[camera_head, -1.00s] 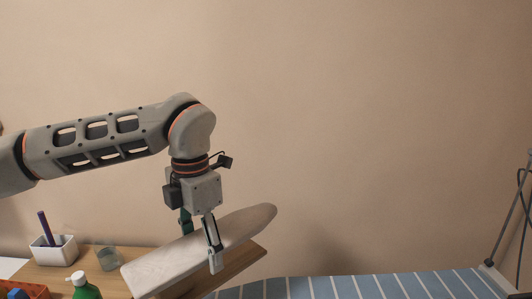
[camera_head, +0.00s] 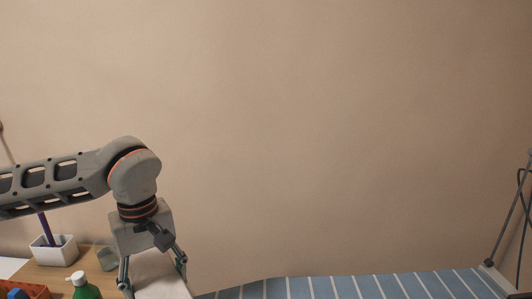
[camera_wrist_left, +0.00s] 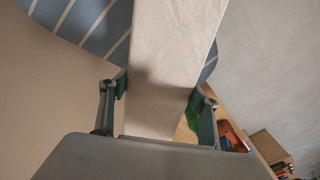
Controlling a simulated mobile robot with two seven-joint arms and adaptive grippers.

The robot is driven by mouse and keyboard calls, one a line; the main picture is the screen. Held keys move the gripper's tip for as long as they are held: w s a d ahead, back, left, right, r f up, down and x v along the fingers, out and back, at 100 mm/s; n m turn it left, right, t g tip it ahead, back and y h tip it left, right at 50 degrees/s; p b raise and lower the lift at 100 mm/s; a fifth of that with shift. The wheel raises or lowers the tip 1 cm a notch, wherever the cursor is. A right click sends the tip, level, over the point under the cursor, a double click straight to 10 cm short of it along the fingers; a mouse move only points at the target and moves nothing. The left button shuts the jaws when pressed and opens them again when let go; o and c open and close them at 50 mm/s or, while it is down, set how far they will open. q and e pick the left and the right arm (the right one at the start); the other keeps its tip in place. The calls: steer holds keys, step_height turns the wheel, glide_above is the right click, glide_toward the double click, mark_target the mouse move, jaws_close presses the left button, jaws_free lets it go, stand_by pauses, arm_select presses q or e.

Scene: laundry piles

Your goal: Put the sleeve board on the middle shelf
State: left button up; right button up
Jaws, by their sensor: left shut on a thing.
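The sleeve board (camera_head: 164,284) has a pale, greyish cover. Only part of it shows at the bottom of the head view. In the left wrist view the board (camera_wrist_left: 172,50) runs away from the palm between the two fingers. My left gripper (camera_head: 153,274) is shut on the board, with one finger at each side. The left gripper (camera_wrist_left: 157,97) also shows in the wrist view. The far end of the board is cut off by the picture edge. No middle shelf can be made out. My right gripper is not in view.
A wooden table top (camera_head: 45,273) at the lower left bears a white pen pot (camera_head: 55,252), a glass (camera_head: 107,258), a green bottle (camera_head: 86,291) and an orange tray (camera_head: 32,290). A blue striped ironing surface (camera_head: 370,287) lies at the lower right.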

mark_target(139, 298)
arm_select(q)
steer(key=a+m, duration=0.1)
steer(key=m, duration=0.1)
steer(key=s+a+f+m, duration=0.1)
steer(key=m, duration=0.1)
steer(key=shift+s+f+m, duration=0.15)
steer(key=shift+s+m, duration=0.05)
steer(key=shift+m, duration=0.2)
steer(key=shift+s+a+f+m, duration=0.15)
steer(key=shift+a+m, duration=0.1)
steer(key=shift+m, duration=0.4)
steer(key=shift+s+a+f+m, duration=0.15)
steer(key=shift+a+m, duration=0.1)
steer(key=shift+m, duration=0.4)
steer(key=shift+s, duration=0.1)
